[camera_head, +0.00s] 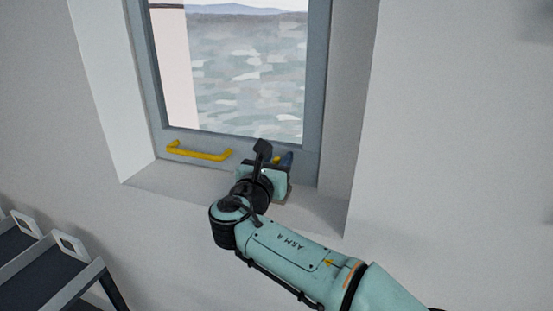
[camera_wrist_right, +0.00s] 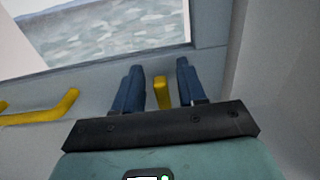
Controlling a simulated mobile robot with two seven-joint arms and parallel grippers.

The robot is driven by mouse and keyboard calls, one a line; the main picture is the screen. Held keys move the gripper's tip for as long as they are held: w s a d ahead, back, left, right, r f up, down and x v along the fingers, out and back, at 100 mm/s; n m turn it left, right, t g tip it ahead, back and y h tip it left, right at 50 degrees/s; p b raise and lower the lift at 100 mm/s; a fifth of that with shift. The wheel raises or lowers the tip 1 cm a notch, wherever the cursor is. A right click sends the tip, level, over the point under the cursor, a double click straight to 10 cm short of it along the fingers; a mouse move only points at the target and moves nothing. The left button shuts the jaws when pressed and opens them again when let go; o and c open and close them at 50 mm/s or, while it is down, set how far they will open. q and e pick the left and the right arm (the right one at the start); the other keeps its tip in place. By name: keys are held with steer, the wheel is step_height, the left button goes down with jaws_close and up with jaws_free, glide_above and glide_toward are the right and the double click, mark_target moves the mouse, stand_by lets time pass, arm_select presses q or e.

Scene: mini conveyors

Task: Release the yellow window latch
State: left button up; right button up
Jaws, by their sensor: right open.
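The yellow window latch (camera_wrist_right: 162,93) is on the lower part of the grey window frame. In the right wrist view it stands between the two blue fingers of my right gripper (camera_wrist_right: 160,80), with a gap showing on each side. The right gripper is open. I cannot tell from these views whether a finger touches the latch. My left gripper is not in view.
A yellow handle (camera_head: 198,152) is fixed to the lower frame, left of the latch. The window (camera_head: 312,80) sits in a white recess with a sill (camera_head: 165,183) below. Conveyors (camera_head: 45,262) with grey rails stand at the lower left. The sill left of my wrist is clear.

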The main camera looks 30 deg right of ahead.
jaws_close()
steer(key=shift+w+a+r+n+p, duration=0.15)
steer(key=shift+n+p, duration=0.15)
steer(key=shift+p, duration=0.25)
steer(key=n+p, duration=0.2)
steer(key=w+a+n+p, duration=0.1)
steer(key=p, duration=0.2)
steer(key=w+a+n+p, duration=0.1)
steer(key=n+p, duration=0.1)
steer(key=p, duration=0.1)
steer(key=shift+w+f+n, duration=0.25)
steer(key=shift+f+n, duration=0.05)
steer(key=shift+f, duration=0.1)
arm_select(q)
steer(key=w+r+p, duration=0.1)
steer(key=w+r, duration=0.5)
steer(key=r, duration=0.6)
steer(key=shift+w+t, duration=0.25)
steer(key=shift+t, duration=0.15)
arm_select(e)
steer(key=shift+w+a+f+n, duration=0.2)
steer(key=shift+f+n, duration=0.15)
steer(key=shift+n, duration=0.15)
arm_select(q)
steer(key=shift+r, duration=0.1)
